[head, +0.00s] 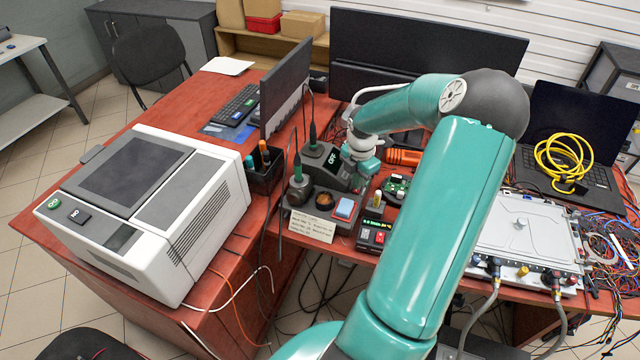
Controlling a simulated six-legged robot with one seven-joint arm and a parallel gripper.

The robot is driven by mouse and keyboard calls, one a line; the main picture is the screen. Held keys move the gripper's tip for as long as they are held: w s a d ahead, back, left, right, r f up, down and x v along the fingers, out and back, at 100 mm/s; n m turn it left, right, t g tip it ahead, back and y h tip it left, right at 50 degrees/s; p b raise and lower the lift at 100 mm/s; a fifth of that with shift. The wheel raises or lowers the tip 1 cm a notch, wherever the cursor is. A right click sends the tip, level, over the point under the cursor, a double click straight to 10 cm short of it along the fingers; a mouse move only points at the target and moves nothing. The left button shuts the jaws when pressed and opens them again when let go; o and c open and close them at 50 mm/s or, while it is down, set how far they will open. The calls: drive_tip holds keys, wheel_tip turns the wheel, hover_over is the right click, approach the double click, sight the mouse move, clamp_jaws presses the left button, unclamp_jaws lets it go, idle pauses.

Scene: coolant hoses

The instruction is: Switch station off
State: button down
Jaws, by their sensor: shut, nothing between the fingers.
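The soldering station (318,172) is a dark grey box on the red desk, left of my arm. The small lit display on its face appears to read "OFF". A soldering iron (297,166) with a green grip stands upright in its holder at the station's left. My gripper (368,167) is at the station's right side, at the end of my teal arm. Its fingers are shut and empty, small and partly hidden. I cannot tell whether they touch the station. The station's switch cannot be made out.
A white machine (205,225) fills the left of the desk. A monitor (287,88) stands behind the station, and a small device with a lit display (374,232) is in front. A metal coolant plate (525,235) with hoses and a laptop (570,140) are at right.

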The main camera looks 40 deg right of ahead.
wheel_tip(320, 180, up, 6)
drive_tip(key=shift+f, duration=0.1)
idle(0.6)
idle(0.4)
drive_tip(key=w+a+r+m+h, duration=0.25)
drive_tip(key=a+r, duration=0.35)
drive_tip(key=a, duration=0.5)
drive_tip(key=w+a+r+m+h, duration=0.1)
drive_tip(key=a+r+m, duration=0.3)
drive_tip(key=a+r, duration=0.45)
drive_tip(key=s+a+r+m+t+y, duration=0.1)
drive_tip(key=s+a+m, duration=0.4)
drive_tip(key=a, duration=0.6)
drive_tip(key=s+a+r+m+t+y, duration=0.2)
drive_tip(key=s+a+r+m+t, duration=0.2)
drive_tip(key=a, duration=0.7)
drive_tip(key=shift+s+r+m+t, duration=0.3)
drive_tip(key=shift+s+r+m, duration=0.25)
drive_tip(key=shift+s, duration=0.55)
drive_tip(key=shift+y, duration=0.25)
